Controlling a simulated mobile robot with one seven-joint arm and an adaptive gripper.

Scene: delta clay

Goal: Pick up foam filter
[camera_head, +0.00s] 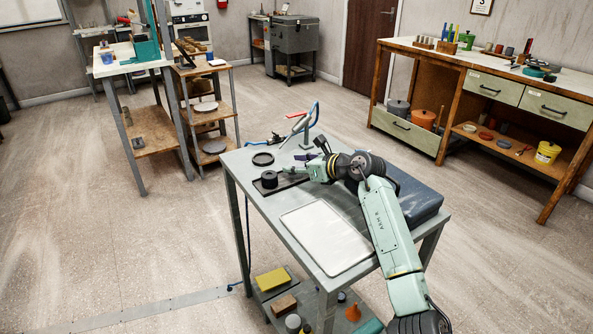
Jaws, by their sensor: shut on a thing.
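The foam filter appears to be the small black cylinder (269,179) with a hole in its top, at the near left part of the grey table. It is upright, at the left end of a flat dark tray (291,183). My gripper (281,174) reaches in from the right, low over the tray, with its fingertips at the cylinder's right side. It is shut on the cylinder. The fingertips are small here, and I cannot tell whether the cylinder touches the tray.
A black round dish (263,159) lies behind the tray. A white board (326,238) lies in front, and a dark blue case (407,197) is at the right under my arm. A stand with a blue hose (307,133) is at the back. The table's left edge is close.

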